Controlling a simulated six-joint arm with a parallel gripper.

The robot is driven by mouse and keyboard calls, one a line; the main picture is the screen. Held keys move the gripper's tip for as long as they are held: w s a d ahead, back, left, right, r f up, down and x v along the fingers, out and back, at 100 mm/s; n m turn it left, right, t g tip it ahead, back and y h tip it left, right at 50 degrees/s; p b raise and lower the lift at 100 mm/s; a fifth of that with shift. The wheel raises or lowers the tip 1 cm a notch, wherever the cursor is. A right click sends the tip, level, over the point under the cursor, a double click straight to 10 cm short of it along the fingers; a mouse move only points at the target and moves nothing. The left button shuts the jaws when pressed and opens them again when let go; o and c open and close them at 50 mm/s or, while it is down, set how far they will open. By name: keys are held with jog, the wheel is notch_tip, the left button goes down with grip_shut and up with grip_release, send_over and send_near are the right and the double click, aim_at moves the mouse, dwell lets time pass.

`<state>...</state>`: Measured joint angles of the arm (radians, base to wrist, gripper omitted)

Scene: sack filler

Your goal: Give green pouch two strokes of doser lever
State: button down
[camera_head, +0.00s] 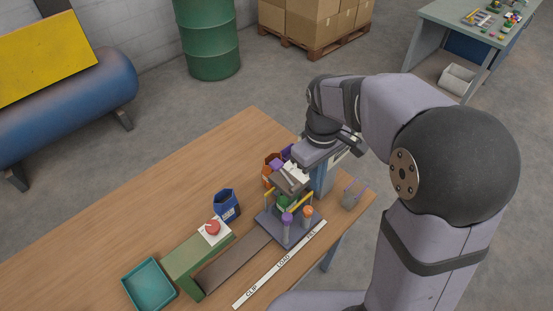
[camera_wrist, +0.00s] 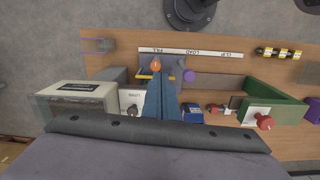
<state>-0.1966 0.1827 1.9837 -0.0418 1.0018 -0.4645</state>
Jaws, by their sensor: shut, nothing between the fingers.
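A small part of the green pouch (camera_head: 284,203) shows in the head view, low between yellow bars on the grey-purple carriage (camera_head: 271,222). The rest of it is hidden by my gripper and the fixture. My gripper (camera_head: 289,186) is above and behind it, fingers down. In the wrist view the fingers (camera_wrist: 160,84) are together and empty, in front of the carriage. Beside them is a white lettered plate (camera_wrist: 131,99) with a small knob. I cannot clearly make out the doser lever.
A white lettered strip (camera_head: 265,279) runs along the front.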

aim_at(277, 163)
jog(key=w+a+r+n+p, duration=0.2)
jog(key=w+a+r+n, duration=0.4)
jog(key=a, duration=0.5)
jog(key=shift+w+n+h, duration=0.3)
jog(key=shift+w+n, duration=1)
jog(key=shift+w, duration=0.2)
jog(key=f+b, duration=0.7)
jog(key=shift+d, duration=0.4)
